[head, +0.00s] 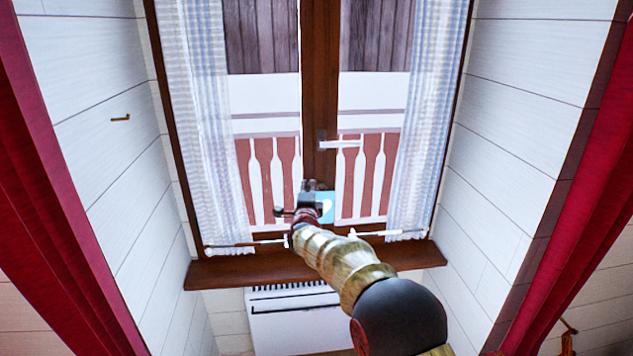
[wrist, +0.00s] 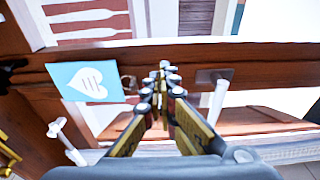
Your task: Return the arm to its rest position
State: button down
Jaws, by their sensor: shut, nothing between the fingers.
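My arm reaches forward from the lower right of the head view toward the window. My gripper (head: 309,188) is in front of the window's middle post, just below the window handle. In the wrist view my gripper (wrist: 167,80) is shut with its fingertips together and nothing between them. A blue card with a white heart (wrist: 90,82) is beside the fingers in the wrist view, and it also shows behind my gripper in the head view (head: 326,207). I cannot tell whether the fingertips touch the window frame.
The window handle (head: 340,144) sticks out from the brown middle post (head: 320,80). Sheer curtains (head: 205,120) hang at both sides. A wooden sill (head: 225,273) and a white radiator (head: 290,325) are below. White plank walls (head: 100,90) and red drapes (head: 40,180) flank the recess.

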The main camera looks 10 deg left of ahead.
jog(key=s+a+f+n+g+y, duration=0.1)
jog(key=s+a+f+n+g, duration=0.1)
jog(key=s+a+f+n, duration=0.3)
jog(key=s+f+n+g+y, duration=0.1)
jog(key=s+f+n+g, duration=0.15)
jog(key=f, duration=0.55)
jog(key=s+d+f+n+g, duration=0.2)
jog(key=s+f+n+g, duration=0.2)
jog(key=s, duration=0.4)
jog(key=s+d+r+n+g+h, duration=0.1)
jog(key=s+d+r, duration=0.3)
jog(key=s+d, duration=1)
jog(key=s+d+r+n+g+h, duration=0.1)
jog(key=s+d+r, duration=0.4)
jog(key=s+d, duration=1)
jog(key=s+d+r+n+g+h, duration=0.1)
jog(key=s+d+r, duration=0.4)
jog(key=s+d, duration=0.9)
jog(key=shift+s+d+n+h, duration=0.3)
jog(key=shift+n+h, duration=0.45)
jog(key=shift+h, duration=0.45)
jog(key=shift+a+r+g, duration=0.1)
jog(key=shift+r+g, duration=0.05)
jog(key=shift+g, duration=0.1)
